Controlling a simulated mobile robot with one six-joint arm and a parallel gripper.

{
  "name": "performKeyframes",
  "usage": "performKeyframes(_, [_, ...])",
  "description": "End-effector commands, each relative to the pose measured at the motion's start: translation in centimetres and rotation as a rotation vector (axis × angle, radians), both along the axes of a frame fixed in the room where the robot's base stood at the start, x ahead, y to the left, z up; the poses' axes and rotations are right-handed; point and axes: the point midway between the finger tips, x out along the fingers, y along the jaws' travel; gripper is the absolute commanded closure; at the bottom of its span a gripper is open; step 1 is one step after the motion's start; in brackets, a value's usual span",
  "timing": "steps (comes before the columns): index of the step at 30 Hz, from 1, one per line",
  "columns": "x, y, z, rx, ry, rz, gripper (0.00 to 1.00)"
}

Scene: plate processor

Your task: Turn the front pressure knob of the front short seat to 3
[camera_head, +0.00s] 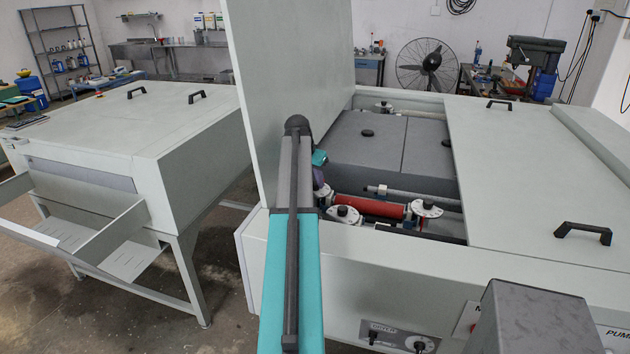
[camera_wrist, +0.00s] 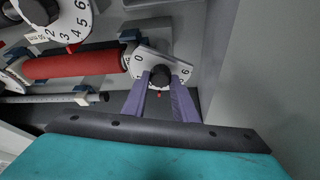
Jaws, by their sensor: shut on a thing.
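My gripper (camera_wrist: 161,80) is shut on a black knob (camera_wrist: 160,73) in the wrist view, one purple finger on each side. The knob sits on a white dial plate (camera_wrist: 150,58) at the right end of a red roller (camera_wrist: 75,65). A 0 shows at the dial's upper left and a 6 at its right; the fingers cover other numbers. A small red mark shows just below the knob; the number at it cannot be read. In the head view my gripper (camera_head: 321,190) is inside the open machine, beside the red roller, and its knob is mostly hidden.
A larger numbered dial (camera_wrist: 75,22) with a black knob is at the wrist view's upper left. Other white dials (camera_head: 427,208) stand in the machine's opening. A grey cover (camera_head: 365,150) lies behind the roller.

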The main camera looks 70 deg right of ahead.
Motion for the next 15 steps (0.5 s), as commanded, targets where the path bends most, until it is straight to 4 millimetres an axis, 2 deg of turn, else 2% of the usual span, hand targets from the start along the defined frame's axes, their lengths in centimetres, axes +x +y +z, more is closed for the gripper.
performKeyframes(5, [0.03,-0.06,0.09,-0.002,-0.001,0.002,0.97])
performKeyframes(6, [0.02,-0.06,0.09,-0.002,-0.001,0.002,0.71])
performKeyframes(9, [0.01,-0.05,0.06,-0.001,-0.001,0.002,0.56])
performKeyframes(15, [-0.02,-0.03,0.02,0.0,-0.001,0.001,0.56])
